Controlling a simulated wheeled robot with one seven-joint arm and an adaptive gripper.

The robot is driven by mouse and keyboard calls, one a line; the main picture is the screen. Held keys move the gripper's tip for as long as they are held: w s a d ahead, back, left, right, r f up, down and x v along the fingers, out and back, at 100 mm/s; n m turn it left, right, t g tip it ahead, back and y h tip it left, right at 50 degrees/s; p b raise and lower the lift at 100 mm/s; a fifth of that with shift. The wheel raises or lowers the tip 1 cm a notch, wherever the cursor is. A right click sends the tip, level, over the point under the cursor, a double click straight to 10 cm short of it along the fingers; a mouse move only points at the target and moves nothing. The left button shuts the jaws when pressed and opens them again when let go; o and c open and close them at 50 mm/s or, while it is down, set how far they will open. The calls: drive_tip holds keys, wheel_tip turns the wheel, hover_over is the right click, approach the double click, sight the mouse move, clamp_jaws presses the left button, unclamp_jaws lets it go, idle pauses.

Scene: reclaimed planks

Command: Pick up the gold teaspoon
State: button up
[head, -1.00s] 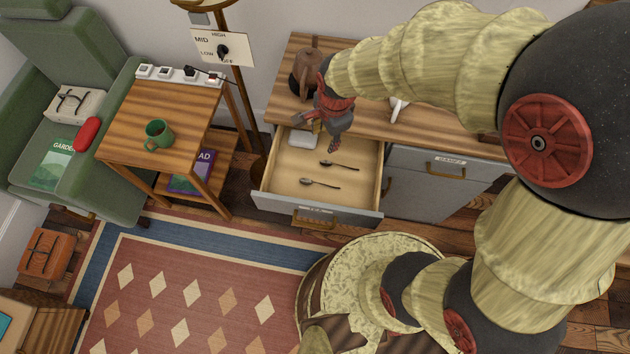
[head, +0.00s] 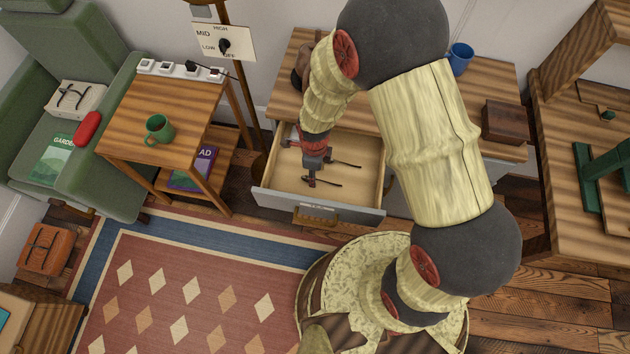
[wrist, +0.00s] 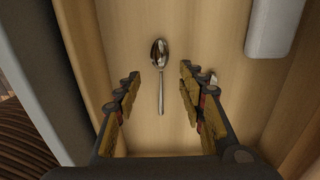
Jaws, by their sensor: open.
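Two small spoons lie in the open drawer; neither looks clearly gold. The front spoon (head: 325,182) lies nearer the drawer front, its bowl to the left and partly behind my gripper (head: 311,180). In the wrist view this spoon (wrist: 161,80) looks metallic grey, bowl at the top, handle running down between the fingers. My gripper (wrist: 159,78) is open and empty, pointing down over this spoon, one finger on each side. I cannot tell how high above it the tips are. The back spoon (head: 346,163) is mostly hidden by the right finger in the wrist view.
The drawer (head: 342,203) is pulled out, its front wall close on the left in the wrist view. A pale box (wrist: 275,25) lies at the drawer's upper right there. The bare wooden drawer floor surrounds the front spoon.

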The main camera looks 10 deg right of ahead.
sight(322, 182)
wheel_tip(322, 182, down, 3)
drive_tip(key=shift+d+f+b, duration=0.1)
drive_tip(key=shift+f+b, duration=0.05)
drive_tip(key=shift+b, duration=0.4)
drive_tip(key=c, duration=0.3)
clamp_jaws()
